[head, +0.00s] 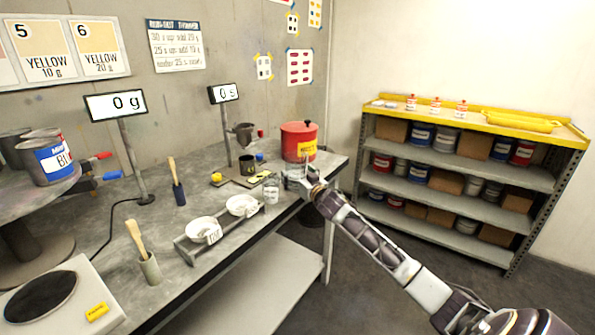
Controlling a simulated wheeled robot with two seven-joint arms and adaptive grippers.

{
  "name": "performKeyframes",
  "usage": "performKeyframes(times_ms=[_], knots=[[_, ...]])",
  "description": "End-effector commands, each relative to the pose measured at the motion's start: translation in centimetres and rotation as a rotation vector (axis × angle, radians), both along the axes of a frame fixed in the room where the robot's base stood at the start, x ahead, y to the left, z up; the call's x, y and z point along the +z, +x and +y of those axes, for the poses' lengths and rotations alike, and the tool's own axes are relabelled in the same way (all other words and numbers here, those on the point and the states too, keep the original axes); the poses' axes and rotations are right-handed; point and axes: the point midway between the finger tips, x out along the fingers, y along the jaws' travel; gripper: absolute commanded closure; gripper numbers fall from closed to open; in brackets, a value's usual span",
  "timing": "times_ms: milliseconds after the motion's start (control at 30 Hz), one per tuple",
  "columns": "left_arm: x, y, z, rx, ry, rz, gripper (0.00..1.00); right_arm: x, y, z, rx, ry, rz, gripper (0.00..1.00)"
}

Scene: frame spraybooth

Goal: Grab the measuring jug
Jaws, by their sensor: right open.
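A small clear, greyish vessel (271,191), which looks like the measuring jug, stands upright near the front edge of the grey bench (120,210). Its markings are too small to read. My right gripper (294,174) is open, just to the right of the vessel and in front of the red pot (299,141). I see a gap between the gripper and the vessel, and nothing shows between its fingers. My left gripper is not in view.
Two white bowls (203,230) sit in a grey rack left of the vessel. A dark cup (247,164) and a yellow item (216,178) are behind it. Two brushes in holders stand further left. A shelf (455,178) with cans and boxes stands at the right.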

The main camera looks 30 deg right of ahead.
Motion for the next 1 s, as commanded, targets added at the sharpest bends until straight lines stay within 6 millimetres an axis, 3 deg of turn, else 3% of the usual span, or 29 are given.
performKeyframes(times_ms=[300, 833, 1000], knots=[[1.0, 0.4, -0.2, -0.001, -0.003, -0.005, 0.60, 0.1, 1.5, -0.1, 0.000, 0.000, -0.002, 0.12], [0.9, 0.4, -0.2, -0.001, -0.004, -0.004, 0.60, 0.0, 1.7, -0.1, 0.000, -0.001, -0.001, 0.12], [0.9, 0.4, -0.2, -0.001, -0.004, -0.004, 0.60, 0.0, 1.6, -0.1, 0.000, -0.001, 0.000, 0.32]])
